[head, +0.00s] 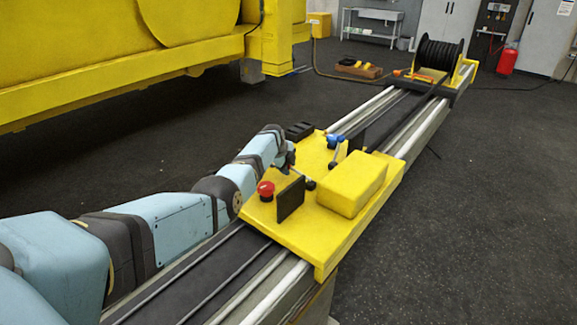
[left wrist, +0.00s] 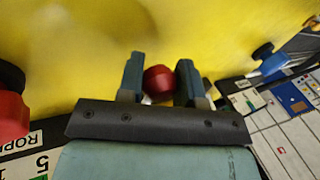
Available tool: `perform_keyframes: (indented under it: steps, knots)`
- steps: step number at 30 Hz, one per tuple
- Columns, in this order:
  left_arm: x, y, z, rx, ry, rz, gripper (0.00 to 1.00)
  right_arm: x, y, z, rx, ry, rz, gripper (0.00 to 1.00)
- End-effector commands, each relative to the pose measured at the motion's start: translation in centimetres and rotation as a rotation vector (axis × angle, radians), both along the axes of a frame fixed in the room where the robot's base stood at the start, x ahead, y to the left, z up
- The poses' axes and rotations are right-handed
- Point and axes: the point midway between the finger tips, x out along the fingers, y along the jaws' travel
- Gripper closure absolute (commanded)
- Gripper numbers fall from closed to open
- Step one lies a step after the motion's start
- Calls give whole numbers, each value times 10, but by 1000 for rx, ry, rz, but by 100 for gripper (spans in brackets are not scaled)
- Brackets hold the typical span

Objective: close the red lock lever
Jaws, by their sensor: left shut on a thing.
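The red lock lever shows its round red knob (left wrist: 159,79) in the left wrist view, between the two fingers of my left gripper (left wrist: 158,84). The gripper is shut on the knob, in front of a yellow surface. In the head view my left gripper (head: 288,160) is at the left edge of the yellow carriage (head: 330,238), and the red knob is hidden there. The lever's shaft is mostly hidden behind the gripper, so its angle cannot be told. My right gripper is in neither view.
A red mushroom button (head: 266,189) and a dark upright panel (head: 290,199) stand close to the gripper. A blue-handled part (head: 334,141) and a yellow box (head: 351,183) are on the carriage. Rails lead to a black cable reel (head: 438,55). Open floor lies to the right.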

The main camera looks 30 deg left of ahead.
Motion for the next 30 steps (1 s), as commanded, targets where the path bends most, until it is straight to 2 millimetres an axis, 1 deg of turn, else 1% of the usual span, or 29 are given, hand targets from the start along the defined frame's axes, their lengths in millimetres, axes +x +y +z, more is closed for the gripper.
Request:
perform_keyframes:
  steps: [14, 15, 17, 18, 26, 30]
  knots:
    - [-1, 0, -2, -13, 2, 0, 100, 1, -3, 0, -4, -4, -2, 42]
    - [-1, 0, -2, -13, 2, 0, 60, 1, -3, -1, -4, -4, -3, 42]
    - [-1, 0, -2, -13, 2, 0, 47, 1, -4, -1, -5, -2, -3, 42]
    - [-1, 0, -2, -13, 2, 0, 42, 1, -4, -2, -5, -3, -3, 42]
    - [-1, 0, -1, -12, 2, 0, 42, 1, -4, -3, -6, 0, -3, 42]
    - [-3, 1, 5, -11, 1, 1, 42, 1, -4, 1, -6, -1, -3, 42]
